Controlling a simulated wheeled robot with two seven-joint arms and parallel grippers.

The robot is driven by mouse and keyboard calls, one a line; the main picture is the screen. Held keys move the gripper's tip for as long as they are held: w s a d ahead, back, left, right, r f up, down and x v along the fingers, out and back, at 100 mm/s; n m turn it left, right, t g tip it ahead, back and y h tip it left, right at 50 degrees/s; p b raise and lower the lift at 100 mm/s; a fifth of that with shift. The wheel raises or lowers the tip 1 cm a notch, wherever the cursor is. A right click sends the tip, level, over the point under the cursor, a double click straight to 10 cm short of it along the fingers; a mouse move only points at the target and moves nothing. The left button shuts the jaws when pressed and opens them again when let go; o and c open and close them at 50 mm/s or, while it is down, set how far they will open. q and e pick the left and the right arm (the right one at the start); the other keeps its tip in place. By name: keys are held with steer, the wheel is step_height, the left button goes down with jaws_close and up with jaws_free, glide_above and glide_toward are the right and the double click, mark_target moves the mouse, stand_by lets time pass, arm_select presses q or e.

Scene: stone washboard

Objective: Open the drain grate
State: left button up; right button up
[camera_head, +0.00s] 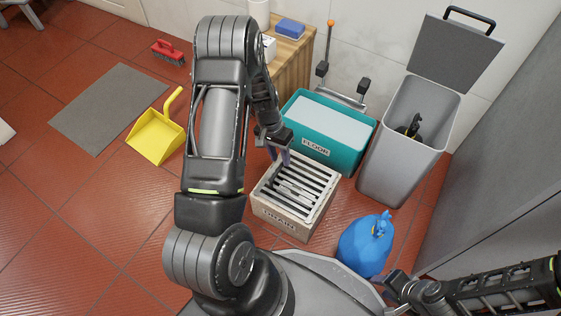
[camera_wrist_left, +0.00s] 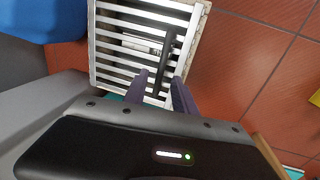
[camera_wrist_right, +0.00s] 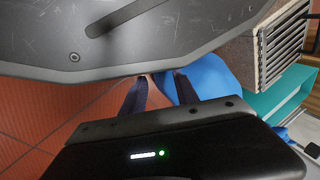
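The drain is a pale box labelled DRAIN (camera_head: 285,222) on the floor, with a slatted grate (camera_head: 318,181) on top. In the left wrist view the grate (camera_wrist_left: 112,66) is closed flat, with light slats and a dark bar handle (camera_wrist_left: 166,55) across them. My left gripper (camera_head: 280,156) is over the back left of the grate. Its fingers (camera_wrist_left: 160,92) are apart, with the handle's near end between them; contact cannot be told. My right gripper (camera_wrist_right: 160,92) is open and empty, low at the front right, near the blue bag (camera_wrist_right: 208,75).
A teal bin labelled FLOOR (camera_head: 340,155) stands behind the drain. A grey bin (camera_head: 390,165) with its lid up is to the right. The blue bag (camera_head: 362,248) sits right of the drain. A yellow dustpan (camera_head: 155,138) and grey mat (camera_head: 108,105) lie left.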

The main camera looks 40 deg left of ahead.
arm_select(q)
steer(key=shift+d+f, duration=0.2)
steer(key=shift+f, duration=0.7)
steer(key=shift+c, duration=0.5)
jaws_close()
